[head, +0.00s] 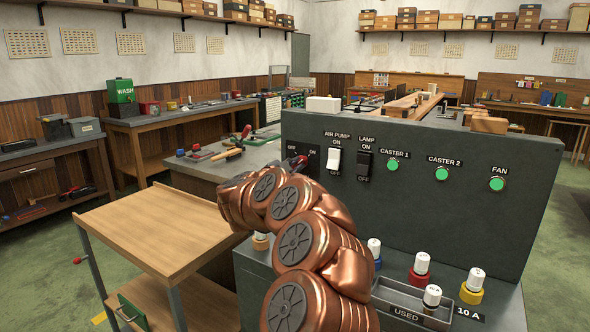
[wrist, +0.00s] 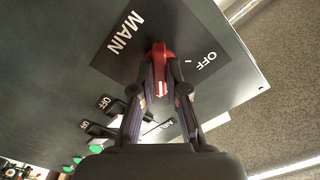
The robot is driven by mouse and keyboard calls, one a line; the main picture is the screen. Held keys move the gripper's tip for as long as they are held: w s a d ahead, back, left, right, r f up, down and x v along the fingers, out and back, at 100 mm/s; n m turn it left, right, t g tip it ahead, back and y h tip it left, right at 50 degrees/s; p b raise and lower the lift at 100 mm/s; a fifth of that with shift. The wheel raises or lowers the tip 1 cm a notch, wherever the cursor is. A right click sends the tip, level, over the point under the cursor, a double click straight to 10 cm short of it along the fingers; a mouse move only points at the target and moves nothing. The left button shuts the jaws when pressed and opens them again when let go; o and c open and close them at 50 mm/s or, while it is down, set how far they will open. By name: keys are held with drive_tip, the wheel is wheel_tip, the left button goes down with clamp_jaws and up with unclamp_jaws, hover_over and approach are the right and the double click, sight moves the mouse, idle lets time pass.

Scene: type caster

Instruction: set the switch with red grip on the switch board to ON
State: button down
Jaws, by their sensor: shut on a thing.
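The switch with the red grip (wrist: 159,54) sits on a dark plate marked MAIN (wrist: 122,35) in the wrist view. An OFF label with a short tick is to the right of the grip. My gripper (wrist: 161,88) is shut on the red grip, one finger on each side of it. OFF and ON labels show above and beside my gripper (head: 298,163) there. The fingers hide part of the grip, so its exact setting cannot be told.
To the right on the board are the AIR PUMP switch (head: 334,160), the LAMP switch (head: 364,165) and green lights for CASTER 1 (head: 393,165), CASTER 2 and FAN. Below stand several fuses and a USED tray (head: 405,313). A wooden cart (head: 150,235) stands at the left.

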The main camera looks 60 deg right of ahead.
idle(0.4)
drive_tip(key=c, duration=1.2)
unclamp_jaws()
drive_tip(key=shift+a, duration=0.1)
drive_tip(key=a, duration=1.1)
drive_tip(key=shift+s+a, duration=0.25)
drive_tip(key=shift+a, duration=0.15)
